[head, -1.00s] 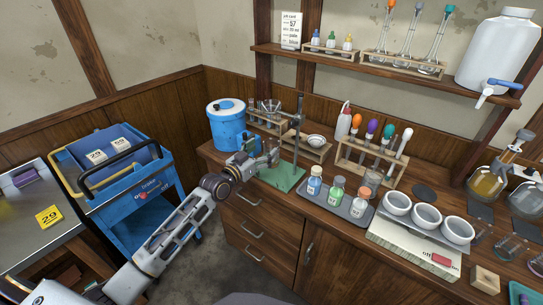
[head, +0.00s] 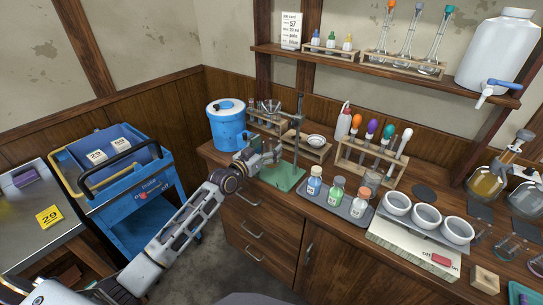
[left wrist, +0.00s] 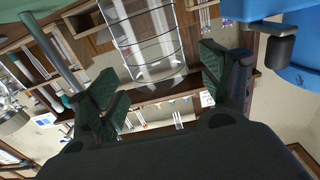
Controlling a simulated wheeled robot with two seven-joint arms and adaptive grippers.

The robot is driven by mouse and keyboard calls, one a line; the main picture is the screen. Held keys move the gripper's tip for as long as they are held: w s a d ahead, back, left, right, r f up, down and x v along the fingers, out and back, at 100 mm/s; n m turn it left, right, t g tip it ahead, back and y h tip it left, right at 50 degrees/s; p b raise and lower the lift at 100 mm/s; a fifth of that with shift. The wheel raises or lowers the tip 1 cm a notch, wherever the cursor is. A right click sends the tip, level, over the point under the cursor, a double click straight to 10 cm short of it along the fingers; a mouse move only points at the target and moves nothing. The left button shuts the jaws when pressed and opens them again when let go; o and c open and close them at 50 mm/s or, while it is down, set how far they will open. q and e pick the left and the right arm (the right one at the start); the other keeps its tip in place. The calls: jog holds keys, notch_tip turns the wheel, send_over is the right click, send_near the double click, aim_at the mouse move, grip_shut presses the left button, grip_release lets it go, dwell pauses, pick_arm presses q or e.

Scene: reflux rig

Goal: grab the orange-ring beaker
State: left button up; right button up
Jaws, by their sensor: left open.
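My left gripper (head: 264,158) is open above the near left part of the wooden bench, just right of the blue drum. In the left wrist view, its two dark fingers (left wrist: 155,80) stand apart, with a clear glass vessel (left wrist: 152,38) with dark lines between and beyond them. The vessel looks like a beaker, but I see no orange ring on it there. I cannot tell whether the fingers touch it. In the head view the gripper largely hides that spot. My right gripper is not in view.
The blue drum (head: 226,125) stands close left of the gripper. A green-based stand (head: 284,178) with an upright rod is close on the right. A blue cart (head: 140,208) is at left.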

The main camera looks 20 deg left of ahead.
pick_arm(q)
jog(key=shift+x, duration=1.35)
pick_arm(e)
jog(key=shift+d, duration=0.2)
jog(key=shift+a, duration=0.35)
pick_arm(q)
jog(key=c, duration=1.2)
jog(key=shift+c, duration=1.3)
jog(key=shift+r, duration=0.1)
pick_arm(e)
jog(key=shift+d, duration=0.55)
pick_arm(q)
jog(key=shift+r, duration=0.15)
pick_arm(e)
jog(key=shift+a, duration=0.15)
